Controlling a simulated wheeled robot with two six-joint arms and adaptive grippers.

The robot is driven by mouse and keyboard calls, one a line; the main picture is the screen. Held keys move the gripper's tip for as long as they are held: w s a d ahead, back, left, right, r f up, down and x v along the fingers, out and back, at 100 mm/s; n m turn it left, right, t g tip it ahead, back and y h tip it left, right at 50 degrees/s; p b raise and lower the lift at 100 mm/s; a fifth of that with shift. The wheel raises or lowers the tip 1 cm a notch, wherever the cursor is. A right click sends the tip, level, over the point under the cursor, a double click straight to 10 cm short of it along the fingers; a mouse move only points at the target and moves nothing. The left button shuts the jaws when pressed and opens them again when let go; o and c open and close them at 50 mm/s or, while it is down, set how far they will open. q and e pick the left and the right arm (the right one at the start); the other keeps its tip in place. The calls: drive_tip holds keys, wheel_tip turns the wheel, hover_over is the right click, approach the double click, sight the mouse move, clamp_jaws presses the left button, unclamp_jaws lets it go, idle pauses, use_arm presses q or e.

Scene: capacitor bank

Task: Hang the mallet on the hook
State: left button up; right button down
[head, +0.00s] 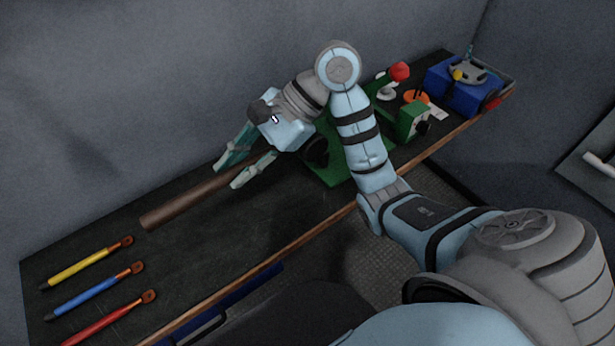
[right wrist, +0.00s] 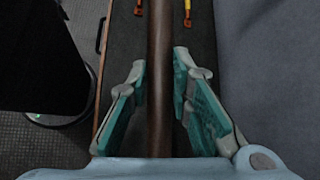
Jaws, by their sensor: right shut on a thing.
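The mallet's brown handle (head: 185,205) extends along the dark bench top in the head view, its free end toward the lower left. My right gripper (head: 226,176) is at the handle, with one finger on each side. In the right wrist view the handle (right wrist: 160,35) runs between the fingertips of the right gripper (right wrist: 160,62), which are shut on it. I cannot make out a hook. My left gripper is not in view.
Yellow (head: 85,265), blue (head: 90,292) and red (head: 108,320) rods lie at the bench's (head: 215,270) left end. A green device (head: 408,122), a red knob (head: 399,71) and a blue box (head: 462,88) stand toward the right. A grey wall is behind.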

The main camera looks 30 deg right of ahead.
wheel_tip(320, 180, down, 20)
drive_tip(key=b, duration=0.8)
drive_tip(key=shift+r+b, duration=0.2)
drive_tip(key=shift+b, duration=0.1)
drive_tip(key=shift+f, duration=0.1)
drive_tip(key=c, duration=1.4)
unclamp_jaws()
drive_tip(key=shift+c, duration=0.2)
